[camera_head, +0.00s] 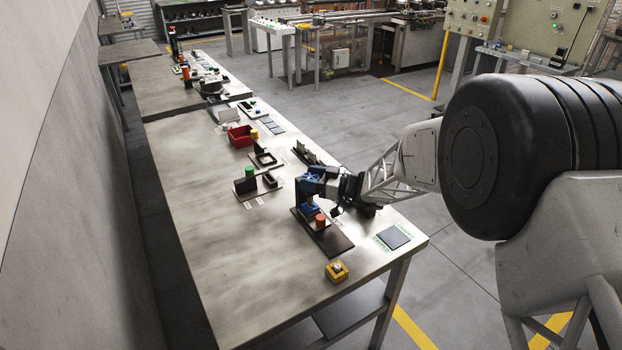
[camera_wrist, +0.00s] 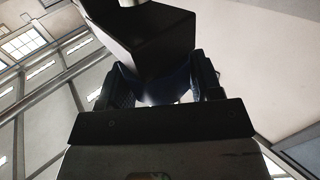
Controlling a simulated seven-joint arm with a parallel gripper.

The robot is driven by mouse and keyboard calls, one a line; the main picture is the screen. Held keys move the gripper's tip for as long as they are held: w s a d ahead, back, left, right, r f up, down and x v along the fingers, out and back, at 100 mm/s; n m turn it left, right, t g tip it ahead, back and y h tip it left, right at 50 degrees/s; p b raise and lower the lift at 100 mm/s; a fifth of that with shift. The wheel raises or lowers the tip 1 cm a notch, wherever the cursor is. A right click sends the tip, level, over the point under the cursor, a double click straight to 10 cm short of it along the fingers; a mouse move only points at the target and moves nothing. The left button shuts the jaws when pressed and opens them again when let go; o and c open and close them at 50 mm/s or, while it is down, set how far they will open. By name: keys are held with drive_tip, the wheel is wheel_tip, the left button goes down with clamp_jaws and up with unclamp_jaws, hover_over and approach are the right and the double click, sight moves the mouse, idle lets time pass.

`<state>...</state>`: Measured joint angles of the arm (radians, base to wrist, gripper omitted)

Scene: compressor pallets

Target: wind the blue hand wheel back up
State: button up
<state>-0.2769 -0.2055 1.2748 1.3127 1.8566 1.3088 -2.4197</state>
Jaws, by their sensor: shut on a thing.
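The blue hand wheel (camera_head: 312,183) sits high on a small dark fixture near the front of the bench, partly covered by my gripper. My gripper (camera_head: 317,186) reaches in from the right and is shut on the wheel. In the wrist view a dark blue part, which looks like the wheel (camera_wrist: 172,86), lies between the two fingers of my gripper (camera_wrist: 165,88). A black block of the fixture (camera_wrist: 140,35) stands just beyond it. Below the wheel in the head view are a blue piece (camera_head: 309,209) and an orange-red cylinder (camera_head: 320,221). The wheel's angle is hidden.
The fixture's dark base plate (camera_head: 333,242) lies on the long metal bench (camera_head: 215,270). A yellow button box (camera_head: 337,271) stands in front, a dark pad (camera_head: 394,237) to the right. A green-topped fixture (camera_head: 249,172) and red bin (camera_head: 241,136) stand behind. The bench's left side is clear.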

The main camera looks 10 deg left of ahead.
drive_tip(key=n+g, duration=0.2)
drive_tip(key=g, duration=0.2)
drive_tip(key=n+g+h, duration=0.1)
drive_tip(key=n+g, duration=0.2)
drive_tip(key=g, duration=0.1)
drive_tip(key=shift+w, duration=0.1)
drive_tip(key=shift+n+g+h, duration=1.3)
drive_tip(key=shift+n+g, duration=0.2)
drive_tip(key=shift+g, duration=0.35)
drive_tip(key=shift+n+g+h, duration=1.3)
drive_tip(key=shift+n+g, duration=0.2)
drive_tip(key=shift+g, duration=0.35)
drive_tip(key=o, duration=0.9)
drive_tip(key=shift+r, duration=0.1)
